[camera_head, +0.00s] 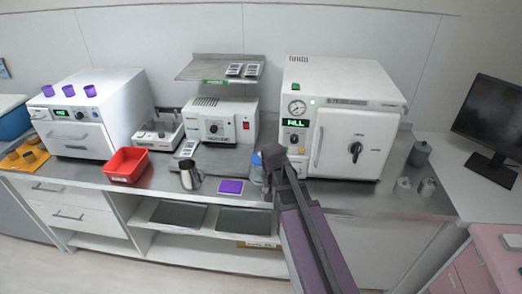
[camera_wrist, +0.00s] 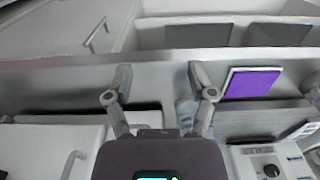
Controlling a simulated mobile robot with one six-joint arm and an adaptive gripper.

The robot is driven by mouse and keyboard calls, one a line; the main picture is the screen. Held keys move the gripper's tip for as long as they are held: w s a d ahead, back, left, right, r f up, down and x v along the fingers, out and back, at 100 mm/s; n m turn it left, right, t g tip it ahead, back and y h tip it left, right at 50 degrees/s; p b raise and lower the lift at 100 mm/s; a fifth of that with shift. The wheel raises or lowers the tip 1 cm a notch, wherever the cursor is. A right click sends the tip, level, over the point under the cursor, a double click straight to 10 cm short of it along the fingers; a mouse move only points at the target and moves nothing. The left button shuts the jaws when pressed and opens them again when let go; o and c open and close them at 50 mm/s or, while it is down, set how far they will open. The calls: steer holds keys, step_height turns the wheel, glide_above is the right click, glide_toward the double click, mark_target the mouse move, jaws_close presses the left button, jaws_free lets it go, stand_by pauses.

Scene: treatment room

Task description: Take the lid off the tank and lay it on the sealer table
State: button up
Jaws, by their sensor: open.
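My gripper (camera_head: 272,156) is above the counter, in front of the gap between the sealer and the big white autoclave. In the wrist view its two fingers (camera_wrist: 158,75) are spread apart with nothing between them. A small white bath-like unit (camera_head: 158,138) stands left of the sealer; I cannot tell for sure if it is the tank, or make out a separate lid. The white sealer-like device (camera_head: 220,122), with a knob and red switch, stands on a grey metal surface; its knobbed front also shows in the wrist view (camera_wrist: 268,168). My arm hides part of the counter.
A blue-topped clear container (camera_head: 257,172) is close beside my gripper. A metal jug (camera_head: 190,176), purple pad (camera_head: 231,187) and red bin (camera_head: 126,165) line the counter front. The autoclave (camera_head: 345,120) blocks the right. A shelf (camera_head: 219,68) overhangs the sealer.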

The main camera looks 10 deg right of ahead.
steer(key=w+r+m+p, duration=0.9)
steer(key=w+r+p, duration=0.5)
steer(key=w, duration=0.6)
step_height(320, 180, up, 2)
steer(key=shift+w+d+r, duration=0.1)
steer(key=shift+w+d, duration=0.05)
steer(key=shift+w, duration=0.15)
steer(key=shift+f, duration=0.2)
steer(key=b, duration=0.8)
glide_above(260, 153)
steer(key=f, duration=0.8)
steer(key=shift+s+d+f, duration=0.15)
steer(key=shift+d+f, duration=0.05)
steer(key=shift+d, duration=0.1)
steer(key=shift+f, duration=0.15)
steer(key=f+b, duration=0.3)
steer(key=shift+a, duration=0.2)
steer(key=shift+f+b, duration=0.95)
steer(key=shift+b, duration=0.25)
